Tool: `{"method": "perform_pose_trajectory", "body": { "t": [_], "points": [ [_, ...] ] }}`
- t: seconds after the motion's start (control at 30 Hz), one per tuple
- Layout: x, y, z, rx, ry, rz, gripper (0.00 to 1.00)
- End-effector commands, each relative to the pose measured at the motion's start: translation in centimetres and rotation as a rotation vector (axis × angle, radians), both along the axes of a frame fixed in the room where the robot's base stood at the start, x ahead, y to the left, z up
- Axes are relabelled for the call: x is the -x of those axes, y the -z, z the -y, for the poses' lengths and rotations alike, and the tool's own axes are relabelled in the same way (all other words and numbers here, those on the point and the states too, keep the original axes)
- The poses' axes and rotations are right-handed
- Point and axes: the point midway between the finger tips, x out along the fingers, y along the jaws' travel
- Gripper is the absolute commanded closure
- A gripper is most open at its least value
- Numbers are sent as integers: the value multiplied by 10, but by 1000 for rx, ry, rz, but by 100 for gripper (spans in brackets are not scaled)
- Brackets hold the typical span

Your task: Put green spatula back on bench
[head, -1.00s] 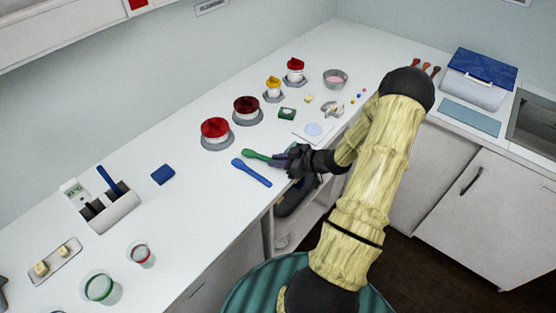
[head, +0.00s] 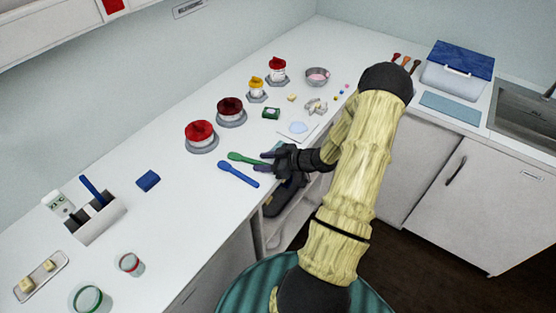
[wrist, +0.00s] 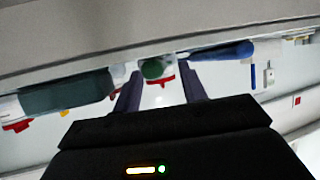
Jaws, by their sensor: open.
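The green spatula (head: 246,159) lies on the white bench (head: 190,225), near its front edge. Its near part is partly hidden by my gripper (head: 266,166). My gripper is open, with its fingers apart beside the near end of the spatula. In the wrist view a rounded green end of the spatula (wrist: 153,69) shows beyond and between my gripper's fingers (wrist: 161,84). I cannot tell whether a finger touches it.
A blue spatula (head: 238,174) lies close beside the green one, also seen in the wrist view (wrist: 222,52). Red-topped containers (head: 200,132) stand behind. A blue block (head: 148,180) and a utensil holder (head: 96,217) are at left. Bench between is clear.

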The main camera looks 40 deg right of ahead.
Motion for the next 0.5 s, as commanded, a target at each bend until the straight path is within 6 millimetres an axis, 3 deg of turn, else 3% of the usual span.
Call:
{"method": "perform_pose_trajectory", "body": {
  "t": [0.17, 0.5],
  "points": [
    [14, -7, 11, 4, 3, -1, 58],
    [63, -34, 46, 3, 5, 0, 58]
  ]
}}
